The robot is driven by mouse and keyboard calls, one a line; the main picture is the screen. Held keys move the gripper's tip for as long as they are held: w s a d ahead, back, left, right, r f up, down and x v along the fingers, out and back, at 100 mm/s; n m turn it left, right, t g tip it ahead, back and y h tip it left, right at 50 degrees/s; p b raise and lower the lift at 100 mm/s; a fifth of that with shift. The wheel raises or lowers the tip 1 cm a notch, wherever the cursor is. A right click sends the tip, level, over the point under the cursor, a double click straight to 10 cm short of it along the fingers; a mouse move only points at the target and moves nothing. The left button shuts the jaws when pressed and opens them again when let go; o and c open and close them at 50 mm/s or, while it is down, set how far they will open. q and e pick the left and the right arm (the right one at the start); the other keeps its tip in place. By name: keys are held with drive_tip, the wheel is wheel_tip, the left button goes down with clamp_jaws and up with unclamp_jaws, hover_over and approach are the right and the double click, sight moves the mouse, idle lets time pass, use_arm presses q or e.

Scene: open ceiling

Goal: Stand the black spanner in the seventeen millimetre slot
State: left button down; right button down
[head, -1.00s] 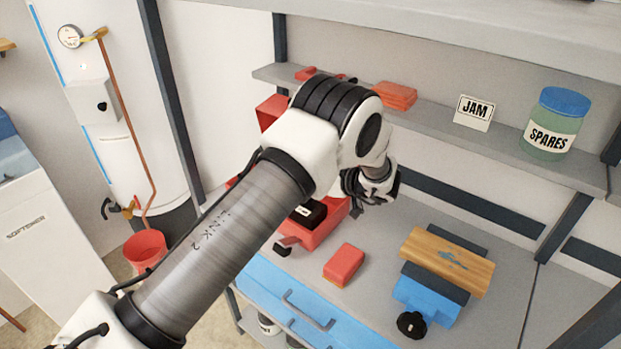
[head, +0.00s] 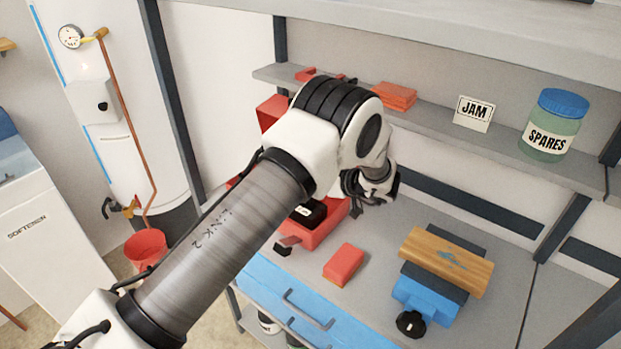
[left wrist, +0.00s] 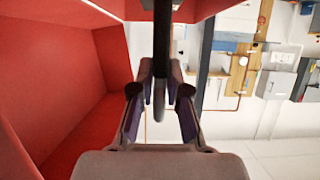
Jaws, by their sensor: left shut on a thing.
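My left gripper (left wrist: 160,76) is shut on a dark, long spanner (left wrist: 162,40) in the left wrist view. The spanner runs between the fingers, its rounded end sticking out toward the camera. A red open-fronted holder or box (left wrist: 112,58) fills the left of that view, and its red edge also crosses the top. I cannot tell whether the spanner touches it. In the head view my left gripper (head: 357,188) is mostly hidden by my own wrist, and the spanner cannot be made out. No seventeen millimetre marking is readable. My right gripper is not in view.
The bench (head: 375,283) holds a red toolbox (head: 325,232), a red block (head: 344,264) and a blue vise (head: 425,298) with wood.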

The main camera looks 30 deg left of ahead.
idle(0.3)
use_arm(q)
drive_tip(key=shift+f+b, duration=1.5)
drive_tip(key=shift+f, duration=1.35)
drive_tip(key=c, duration=1.1)
unclamp_jaws()
drive_tip(key=shift+r, duration=0.1)
drive_tip(key=shift+d, duration=0.1)
drive_tip(key=v, duration=1.1)
drive_tip(key=shift+d+r, duration=0.15)
drive_tip(key=shift+d, duration=0.2)
